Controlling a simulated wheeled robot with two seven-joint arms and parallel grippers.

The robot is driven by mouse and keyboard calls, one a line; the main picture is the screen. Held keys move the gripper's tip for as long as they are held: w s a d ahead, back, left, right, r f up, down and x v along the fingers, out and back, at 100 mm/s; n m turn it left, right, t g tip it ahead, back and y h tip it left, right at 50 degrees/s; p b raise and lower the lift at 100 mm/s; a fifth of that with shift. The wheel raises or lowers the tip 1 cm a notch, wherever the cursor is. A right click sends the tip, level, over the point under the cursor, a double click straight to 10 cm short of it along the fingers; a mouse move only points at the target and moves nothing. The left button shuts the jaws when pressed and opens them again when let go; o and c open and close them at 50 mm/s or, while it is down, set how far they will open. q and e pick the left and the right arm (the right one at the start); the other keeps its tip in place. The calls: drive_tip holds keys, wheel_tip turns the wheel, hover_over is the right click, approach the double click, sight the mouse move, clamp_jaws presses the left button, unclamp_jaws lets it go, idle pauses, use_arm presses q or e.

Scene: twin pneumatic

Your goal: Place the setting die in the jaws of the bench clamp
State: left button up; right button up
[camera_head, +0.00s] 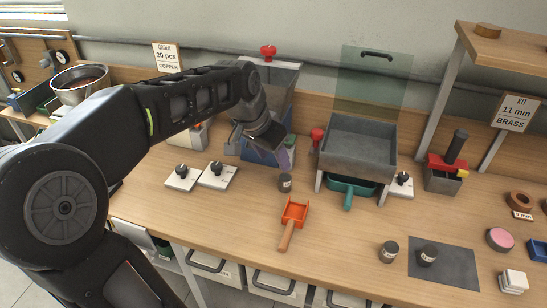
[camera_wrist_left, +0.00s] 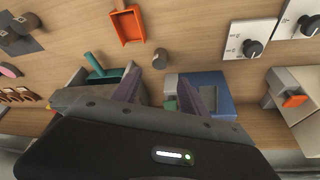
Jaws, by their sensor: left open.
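A small dark cylinder with a pale label (camera_head: 285,183) stands upright on the bench below my left gripper. It shows in the left wrist view (camera_wrist_left: 160,59), beyond the fingertips and apart from them. Two similar labelled cylinders stand at the right, one on bare wood (camera_head: 389,252) and one on a dark mat (camera_head: 428,255). I cannot tell for certain which is the setting die. My left gripper (camera_head: 284,153) is open and empty, its fingers (camera_wrist_left: 168,90) spread. A grey and red fixture with a black upright handle (camera_head: 443,178) may be the bench clamp. My right gripper is not in view.
An orange scoop (camera_head: 295,212) lies in front of the cylinder. A grey tray stand (camera_head: 358,150) with a teal scoop (camera_head: 349,195) stands to the right. White plates with black knobs (camera_head: 217,176) lie to the left. A blue-based machine is partly hidden behind my left arm.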

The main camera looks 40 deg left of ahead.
sight(284, 177)
use_arm(q)
drive_tip(key=shift+o, duration=0.5)
drive_tip(key=w+f+n+g, duration=0.1)
drive_tip(key=n, duration=0.4)
drive_tip(key=w+f+n+g, duration=0.1)
drive_tip(key=n, duration=0.4)
drive_tip(key=w+f+n+g, duration=0.1)
drive_tip(key=w+n, duration=0.1)
drive_tip(key=n, duration=0.3)
drive_tip(key=shift+p, duration=0.35)
drive_tip(key=n, duration=0.2)
drive_tip(key=n+g, duration=0.1)
drive_tip(key=w+n, duration=0.1)
drive_tip(key=n, duration=0.1)
drive_tip(key=shift+f+n, duration=0.3)
drive_tip(key=shift+f, duration=0.05)
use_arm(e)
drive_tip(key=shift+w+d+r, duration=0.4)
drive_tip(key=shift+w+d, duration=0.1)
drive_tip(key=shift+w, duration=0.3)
use_arm(q)
drive_tip(key=shift+w+f, duration=0.1)
drive_tip(key=shift+f, duration=1.2)
